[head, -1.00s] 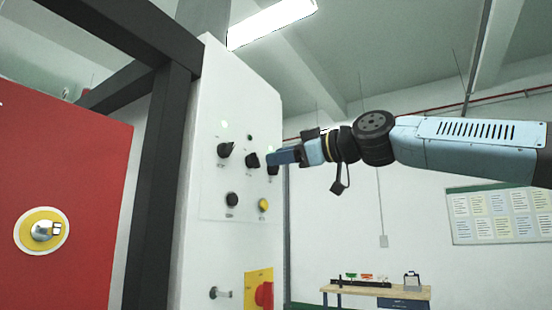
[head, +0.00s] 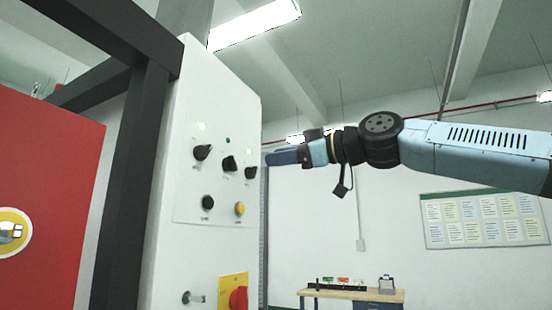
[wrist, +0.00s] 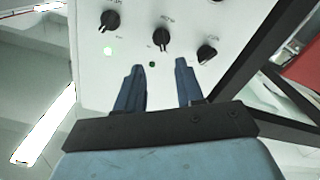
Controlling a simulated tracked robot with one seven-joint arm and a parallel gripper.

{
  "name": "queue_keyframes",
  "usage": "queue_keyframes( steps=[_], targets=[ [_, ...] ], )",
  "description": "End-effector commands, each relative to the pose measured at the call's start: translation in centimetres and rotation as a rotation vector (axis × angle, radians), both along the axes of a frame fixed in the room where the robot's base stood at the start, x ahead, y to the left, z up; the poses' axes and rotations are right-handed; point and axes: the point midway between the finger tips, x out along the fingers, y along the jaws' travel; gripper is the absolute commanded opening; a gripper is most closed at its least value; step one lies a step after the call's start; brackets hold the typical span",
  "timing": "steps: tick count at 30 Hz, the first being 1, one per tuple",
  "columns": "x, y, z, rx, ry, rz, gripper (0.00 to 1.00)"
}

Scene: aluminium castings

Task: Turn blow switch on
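In the head view a white control panel (head: 190,235) carries three black rotary switches: left (head: 202,152), middle (head: 229,163) and right (head: 251,172). Their labels are too small to read, so I cannot tell which is the blow switch. My gripper (head: 278,158) is in the air just right of the right switch, clear of it in the picture. In the wrist view, the panel looks upside down. My gripper (wrist: 158,63) is open with nothing between its blue fingers, and the switches (wrist: 161,38) lie beyond the fingertips, apparently untouched.
Below the switches are a black button (head: 208,202) and a yellow button (head: 240,209). A red handle on a yellow plate (head: 238,298) is lower. A dark frame post (head: 128,190) and a red panel (head: 50,180) stand at left. A bench (head: 350,295) is far back.

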Motion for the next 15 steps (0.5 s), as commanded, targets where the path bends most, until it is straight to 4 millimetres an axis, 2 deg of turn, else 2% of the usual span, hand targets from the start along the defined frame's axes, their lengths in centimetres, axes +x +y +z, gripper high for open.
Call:
queue_keyframes(
  steps=[15],
  targets=[
    [-1.1, -2.8, 0.1, 0.001, -0.001, 0.000, 0.37]
  ],
)
